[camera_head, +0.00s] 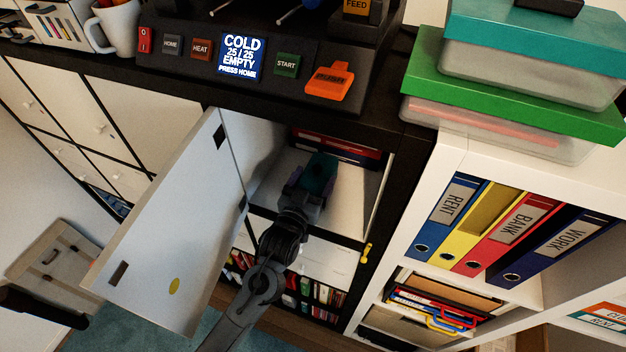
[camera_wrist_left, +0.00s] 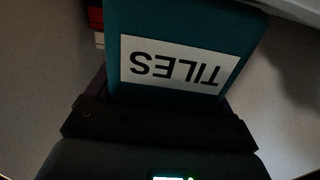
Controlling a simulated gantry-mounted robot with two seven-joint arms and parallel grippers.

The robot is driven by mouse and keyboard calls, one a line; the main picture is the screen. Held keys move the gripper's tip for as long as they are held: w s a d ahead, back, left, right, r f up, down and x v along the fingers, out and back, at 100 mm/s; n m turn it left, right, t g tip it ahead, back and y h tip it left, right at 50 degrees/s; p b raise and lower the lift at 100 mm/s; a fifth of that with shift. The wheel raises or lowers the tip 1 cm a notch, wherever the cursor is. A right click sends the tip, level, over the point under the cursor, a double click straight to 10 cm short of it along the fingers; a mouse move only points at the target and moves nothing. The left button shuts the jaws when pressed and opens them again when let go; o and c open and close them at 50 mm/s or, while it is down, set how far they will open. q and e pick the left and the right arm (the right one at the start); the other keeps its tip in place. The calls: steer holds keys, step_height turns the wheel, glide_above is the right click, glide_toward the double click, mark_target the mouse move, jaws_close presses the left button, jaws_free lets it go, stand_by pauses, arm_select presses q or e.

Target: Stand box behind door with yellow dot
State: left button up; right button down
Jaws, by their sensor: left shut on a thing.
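The white door with the yellow dot (camera_head: 174,286) stands swung open to the left of its cabinet compartment (camera_head: 345,190). My left arm reaches into that compartment. My left gripper (camera_head: 308,184) is shut on a teal box (camera_head: 321,170), inside the compartment near its back. In the left wrist view the box (camera_wrist_left: 185,25) shows a white label reading TILES, upside down, between the fingers (camera_wrist_left: 160,120). Whether the box touches the compartment floor, I cannot tell. My right gripper is not in view.
Red and blue flat items (camera_head: 335,146) lie at the compartment's back. A shelf of books (camera_head: 300,290) is below. A printer panel (camera_head: 240,58) sits on top. A white shelf with binders (camera_head: 500,225) stands to the right. The compartment's right side has free floor.

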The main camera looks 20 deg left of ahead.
arm_select(q)
steer(key=o, duration=1.3)
steer(key=shift+f, duration=0.1)
steer(key=shift+o, duration=0.2)
